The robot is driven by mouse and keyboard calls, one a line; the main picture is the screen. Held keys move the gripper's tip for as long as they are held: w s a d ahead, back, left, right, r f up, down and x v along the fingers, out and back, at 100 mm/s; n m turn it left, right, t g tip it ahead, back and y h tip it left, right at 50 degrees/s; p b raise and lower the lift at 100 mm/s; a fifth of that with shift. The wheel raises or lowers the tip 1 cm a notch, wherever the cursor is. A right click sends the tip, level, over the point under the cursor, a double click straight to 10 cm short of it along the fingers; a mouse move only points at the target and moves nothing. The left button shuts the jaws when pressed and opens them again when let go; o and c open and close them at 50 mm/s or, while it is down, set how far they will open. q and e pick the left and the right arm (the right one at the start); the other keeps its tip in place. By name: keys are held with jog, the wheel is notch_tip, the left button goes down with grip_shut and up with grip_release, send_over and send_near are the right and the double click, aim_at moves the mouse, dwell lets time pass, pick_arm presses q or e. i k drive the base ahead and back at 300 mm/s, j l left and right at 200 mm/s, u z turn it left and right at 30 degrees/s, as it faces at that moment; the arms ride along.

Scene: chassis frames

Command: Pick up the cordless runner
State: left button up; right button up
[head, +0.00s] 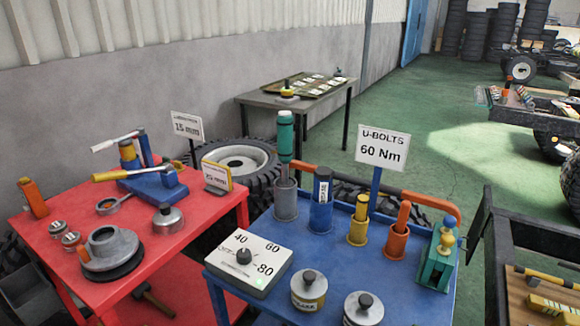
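No label that I can read names the cordless runner, so I cannot tell for sure which tool it is. On the blue cart (228,262), a tall teal-topped tool (285,135) stands upright in a grey holder (286,203). Neither of my grippers is in view.
A dial box (248,262) marked 40, 60, 80 and two round tins (309,289) occupy the cart's front. A "U-BOLTS 60 Nm" sign (382,147) rises behind the holders. A red table (200,262) with tools is left; a dark crate (540,240) is right.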

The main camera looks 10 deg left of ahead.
aim_at(285, 121)
jog(key=i+j+z, duration=0.15)
jog(key=j+z, duration=0.25)
jog(key=i+j+z, duration=0.1)
jog(key=z, duration=0.3)
jog(key=j+z, duration=0.45)
jog(key=i, duration=0.05)
